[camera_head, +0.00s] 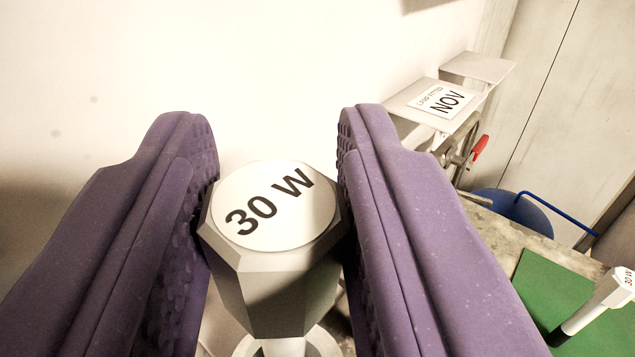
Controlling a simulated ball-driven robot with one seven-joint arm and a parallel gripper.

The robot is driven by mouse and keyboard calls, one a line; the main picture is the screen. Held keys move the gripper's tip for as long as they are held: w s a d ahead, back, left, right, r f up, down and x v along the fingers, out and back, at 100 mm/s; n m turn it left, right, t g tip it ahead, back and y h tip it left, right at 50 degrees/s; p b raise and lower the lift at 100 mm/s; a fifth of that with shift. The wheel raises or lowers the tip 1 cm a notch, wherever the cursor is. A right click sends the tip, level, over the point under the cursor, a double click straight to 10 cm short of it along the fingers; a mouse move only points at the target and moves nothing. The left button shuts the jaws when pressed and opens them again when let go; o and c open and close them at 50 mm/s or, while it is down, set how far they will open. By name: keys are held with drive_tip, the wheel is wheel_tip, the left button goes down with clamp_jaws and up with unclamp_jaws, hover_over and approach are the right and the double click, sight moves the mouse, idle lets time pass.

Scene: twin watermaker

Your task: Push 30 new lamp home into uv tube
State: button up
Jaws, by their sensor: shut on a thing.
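My gripper (278,165) has two purple padded fingers, shut on the grey faceted cap of a 30 W lamp (273,265). The cap's round white label reads "30 W" and faces the camera. Below the cap, a pale stem runs down into or in front of a light ring (322,343) at the bottom edge, perhaps the mouth of the uv tube. The cap stands apart from the ring in the picture, but the frame cuts off the lower part, so I cannot tell how deep the lamp sits.
A second 30 W lamp (598,298) is on a green mat (545,285) at the lower right. A bracket with a "LAMP FITTED NOV" tag (438,101) and a red handle (480,147) are at the upper right. A blue container (512,208) stands behind. A pale wall fills the back.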

drive_tip(key=shift+w+a+r+p, duration=0.25)
drive_tip(key=shift+r+p, duration=0.1)
drive_tip(key=shift+r, duration=0.2)
drive_tip(key=shift+w+a+r+p, duration=0.2)
drive_tip(key=shift+r+p, duration=0.15)
drive_tip(key=shift+r, duration=0.2)
drive_tip(key=shift+s+r+p, duration=0.1)
drive_tip(key=shift+r+p, duration=0.35)
drive_tip(key=shift+r, duration=0.15)
drive_tip(key=shift+b, duration=0.5)
idle(0.5)
